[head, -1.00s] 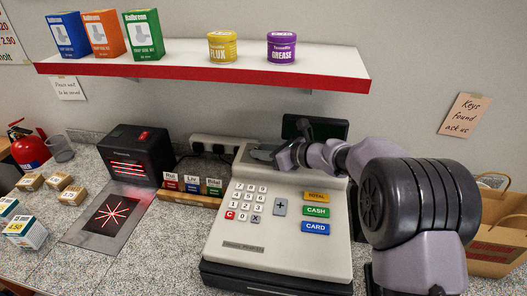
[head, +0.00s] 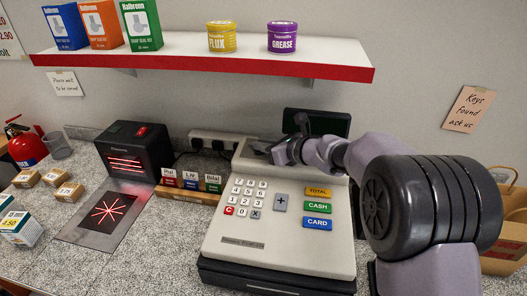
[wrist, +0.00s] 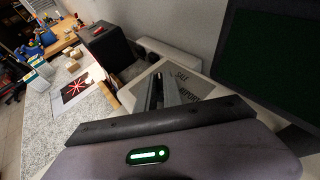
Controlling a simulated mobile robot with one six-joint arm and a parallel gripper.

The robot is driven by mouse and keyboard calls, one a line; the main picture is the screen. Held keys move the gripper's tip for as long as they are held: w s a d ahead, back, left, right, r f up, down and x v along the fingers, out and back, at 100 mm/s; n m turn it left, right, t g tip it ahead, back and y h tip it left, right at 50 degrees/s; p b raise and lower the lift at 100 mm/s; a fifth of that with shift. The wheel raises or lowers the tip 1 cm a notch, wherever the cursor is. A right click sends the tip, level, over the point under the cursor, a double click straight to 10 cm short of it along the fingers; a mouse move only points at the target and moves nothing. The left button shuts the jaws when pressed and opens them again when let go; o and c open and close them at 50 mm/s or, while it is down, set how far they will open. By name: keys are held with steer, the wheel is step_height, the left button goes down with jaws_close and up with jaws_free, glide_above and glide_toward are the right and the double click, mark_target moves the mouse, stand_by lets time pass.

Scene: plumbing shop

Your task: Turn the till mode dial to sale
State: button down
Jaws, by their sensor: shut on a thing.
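The till (head: 290,258) is a cream cash register in the middle of the counter. Its mode panel is at the top left of the till, and in the wrist view this grey panel (wrist: 198,84) shows the words SALE and REPORT. My gripper (head: 262,149) reaches in from the right over that panel. In the wrist view the fingers (wrist: 162,84) point down at the panel, close together, with SALE to the right of their tips. They are shut on the dial, which is mostly hidden by the fingers, so I cannot tell which word it points to.
A dark display (head: 330,122) stands behind the till, close to my arm. A red-edged shelf (head: 200,66) with boxes and tins hangs above. A black scanner (head: 135,150) and a card rack (head: 188,186) are on the left. A paper bag (head: 503,262) stands at right.

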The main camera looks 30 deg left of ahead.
steer(key=m+t+b, duration=0.1)
steer(key=b, duration=0.1)
steer(key=t+b, duration=0.1)
steer(key=b, duration=0.1)
steer(key=f+m+h+b, duration=0.1)
steer(key=b, duration=0.1)
steer(key=shift+s+a+f+m+t, duration=0.1)
steer(key=shift+s+a+m+t, duration=0.05)
steer(key=shift+s+m+t, duration=0.2)
steer(key=m+t+h+b, duration=0.2)
steer(key=m+t+b, duration=0.1)
steer(key=b, duration=0.4)
steer(key=shift+s+a+h, duration=0.1)
steer(key=shift+a+h, duration=0.05)
steer(key=shift+h, duration=0.25)
steer(key=shift+r+m+t+h+p, duration=0.45)
steer(key=shift+m+t+h, duration=0.2)
steer(key=shift+m+h, duration=0.35)
steer(key=shift+a+r+m+t+h+p, duration=0.15)
steer(key=shift+m+t+h+p, duration=0.25)
steer(key=shift+m+h+p, duration=0.25)
steer(key=shift+m+t+h+p, duration=0.4)
steer(key=shift+m+h+p, duration=0.45)
steer(key=shift+m, duration=0.15)
steer(key=shift+s+m+h, duration=0.1)
steer(key=shift+m+h, duration=0.2)
steer(key=shift+h, duration=0.1)
